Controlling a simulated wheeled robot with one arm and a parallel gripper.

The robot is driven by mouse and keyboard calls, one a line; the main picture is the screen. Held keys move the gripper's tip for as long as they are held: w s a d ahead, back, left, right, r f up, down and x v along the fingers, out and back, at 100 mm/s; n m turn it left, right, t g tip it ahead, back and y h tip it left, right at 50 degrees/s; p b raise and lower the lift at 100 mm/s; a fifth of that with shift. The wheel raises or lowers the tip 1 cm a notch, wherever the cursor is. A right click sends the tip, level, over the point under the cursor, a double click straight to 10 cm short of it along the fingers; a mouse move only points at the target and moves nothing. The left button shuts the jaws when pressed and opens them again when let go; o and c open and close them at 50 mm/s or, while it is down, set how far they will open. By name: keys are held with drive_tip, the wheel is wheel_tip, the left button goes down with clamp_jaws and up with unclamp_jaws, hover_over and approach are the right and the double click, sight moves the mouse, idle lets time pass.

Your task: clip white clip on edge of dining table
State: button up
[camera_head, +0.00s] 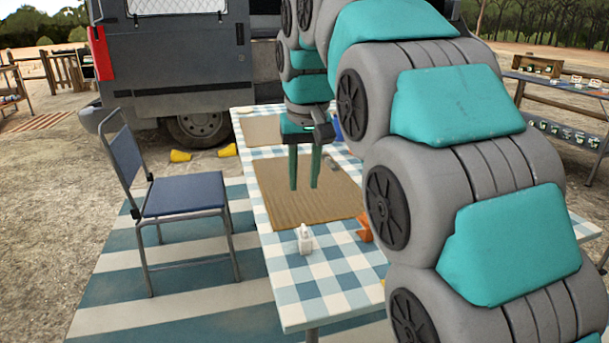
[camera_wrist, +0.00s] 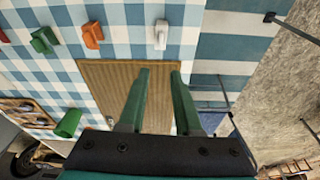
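The white clip (camera_head: 304,240) stands on the checked cloth of the dining table (camera_head: 322,302), close to the table's left edge. In the wrist view the white clip (camera_wrist: 161,34) is above and beyond my fingertips, near the cloth's right edge. My gripper (camera_head: 304,187) points down above a brown woven mat, with its two green fingers apart and nothing between them. It is farther back along the table than the clip and does not touch it. In the wrist view my gripper (camera_wrist: 160,72) shows the same open gap.
An orange clip (camera_head: 364,228) is right of the white one. The wrist view also shows a green clip (camera_wrist: 44,40) and a red one (camera_wrist: 3,36). A blue folding chair (camera_head: 185,193) stands left of the table. My arm hides much of the table's right side.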

hover_over(304, 225)
drive_tip(key=shift+s+f+b, duration=0.15)
drive_tip(key=shift+f+b, duration=0.05)
drive_tip(key=shift+f, duration=0.95)
drive_tip(key=shift+s+f+b, duration=0.1)
drive_tip(key=shift+f+b, duration=0.05)
drive_tip(key=shift+f, duration=0.95)
drive_tip(key=shift+s+b+x, duration=0.2)
drive_tip(key=shift+b+x, duration=0.2)
drive_tip(key=shift+x, duration=0.45)
drive_tip(key=shift+s+b+x, duration=0.15)
drive_tip(key=shift+b+x, duration=0.2)
drive_tip(key=shift+x, duration=0.5)
drive_tip(key=shift+s+b+x, duration=0.2)
drive_tip(key=shift+b+x, duration=0.2)
drive_tip(key=shift+x, duration=0.45)
drive_tip(key=shift+d+f, duration=0.1)
clamp_jaws()
drive_tip(key=shift+w+p+v, duration=0.25)
drive_tip(key=shift+p+v, duration=0.4)
drive_tip(key=shift+v, duration=0.6)
drive_tip(key=shift+w+p+v, duration=0.25)
drive_tip(key=shift+p+v, duration=0.35)
drive_tip(key=shift+v, duration=0.65)
drive_tip(key=shift+w, duration=0.1)
